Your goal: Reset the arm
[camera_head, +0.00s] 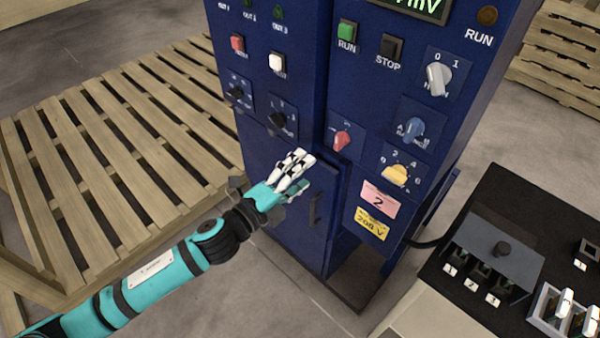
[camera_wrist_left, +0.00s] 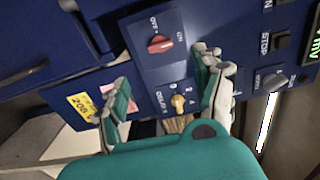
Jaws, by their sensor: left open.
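My left gripper (camera_head: 290,176) is in front of the lower part of the blue cabinet (camera_head: 285,45), near the dark door handle. Its fingers are spread and nothing shows between them. In the left wrist view the open fingers (camera_wrist_left: 165,95) frame part of the panel, with the red rotary switch (camera_wrist_left: 160,44) and the yellow knob (camera_wrist_left: 179,102) beyond them. In the head view the red switch (camera_head: 341,141) is to the right of the fingers and a little above them. My right gripper does not show.
The panel also holds a green RUN button (camera_head: 347,33), a black STOP button (camera_head: 391,46), a grey knob (camera_head: 438,78), a blue knob (camera_head: 411,129) and a yellow knob (camera_head: 395,175). A wooden pallet (camera_head: 120,140) lies left. A black table (camera_head: 545,190) stands right.

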